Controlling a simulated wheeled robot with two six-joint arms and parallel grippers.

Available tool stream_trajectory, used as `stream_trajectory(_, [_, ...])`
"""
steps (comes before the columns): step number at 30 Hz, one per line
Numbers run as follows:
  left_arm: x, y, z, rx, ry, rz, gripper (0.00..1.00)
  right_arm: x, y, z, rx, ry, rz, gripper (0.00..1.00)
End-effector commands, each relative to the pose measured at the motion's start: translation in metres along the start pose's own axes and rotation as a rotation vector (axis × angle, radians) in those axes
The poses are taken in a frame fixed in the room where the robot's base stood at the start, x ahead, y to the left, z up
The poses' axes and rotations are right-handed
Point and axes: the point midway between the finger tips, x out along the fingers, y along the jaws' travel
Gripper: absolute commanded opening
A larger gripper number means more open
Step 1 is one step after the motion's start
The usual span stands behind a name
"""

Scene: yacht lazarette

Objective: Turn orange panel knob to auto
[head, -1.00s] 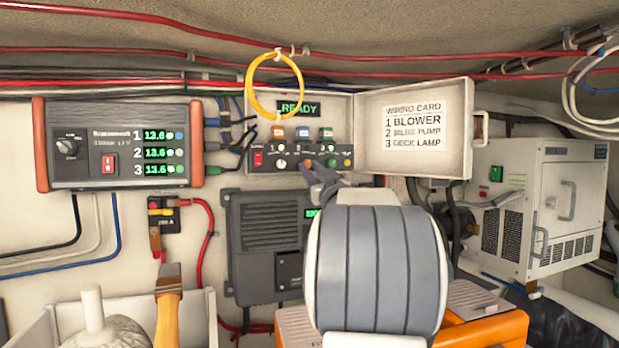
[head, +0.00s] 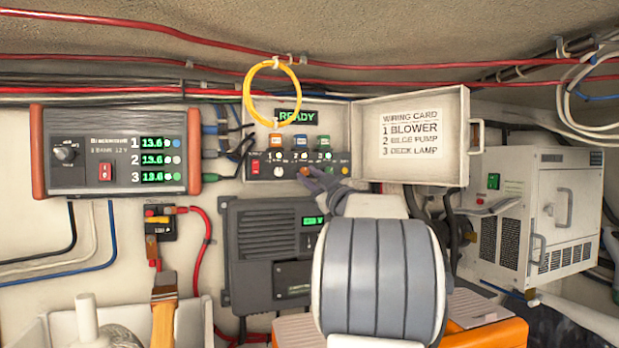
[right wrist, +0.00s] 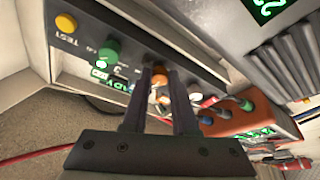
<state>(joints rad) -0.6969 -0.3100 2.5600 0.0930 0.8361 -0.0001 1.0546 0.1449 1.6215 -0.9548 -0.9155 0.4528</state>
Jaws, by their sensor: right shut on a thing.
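The orange knob (head: 304,172) is on the lower strip of the small switch panel (head: 264,171) on the back wall. My right gripper (head: 313,179) reaches it from the front and is shut on it. In the right wrist view the two dark fingers (right wrist: 166,85) stand on either side of the orange knob (right wrist: 159,78). The fingers hide much of the knob and its markings, so I cannot tell its setting. A green lit READY display (head: 291,117) shows above the strip. My left gripper is not in view.
An open lid with a wiring card (head: 412,133) stands right of the panel. A yellow cable loop (head: 250,92) hangs in front of it. A green knob (right wrist: 106,52) and yellow TEST button (right wrist: 66,22) sit beside the orange knob. A grey charger (head: 262,240) is below.

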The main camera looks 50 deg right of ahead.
Motion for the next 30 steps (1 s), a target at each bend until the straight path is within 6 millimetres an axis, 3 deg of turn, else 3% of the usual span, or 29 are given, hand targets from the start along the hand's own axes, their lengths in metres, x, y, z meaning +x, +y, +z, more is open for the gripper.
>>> stream_trajectory(3, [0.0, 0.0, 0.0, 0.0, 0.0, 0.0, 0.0, 0.0, -0.001, 0.0, 0.001, 0.0, -0.001, 0.0])
stream_trajectory(4, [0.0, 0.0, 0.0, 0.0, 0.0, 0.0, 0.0, 0.0, -0.001, 0.0, 0.001, 0.0, -0.001, 0.34])
stream_trajectory(6, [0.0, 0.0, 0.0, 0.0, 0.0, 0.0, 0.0, 0.0, -0.001, 0.0, 0.001, 0.0, -0.001, 0.56])
stream_trajectory(17, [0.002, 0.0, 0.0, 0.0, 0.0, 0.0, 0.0, -0.004, 0.0, 0.001, 0.0, 0.0, 0.001, 0.56])
stream_trajectory(20, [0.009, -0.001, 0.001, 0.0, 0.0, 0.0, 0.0, -0.015, 0.0, 0.003, -0.002, -0.002, 0.003, 0.56])
stream_trajectory(30, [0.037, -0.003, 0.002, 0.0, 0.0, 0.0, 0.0, -0.081, -0.001, 0.003, -0.001, -0.002, 0.003, 0.56])
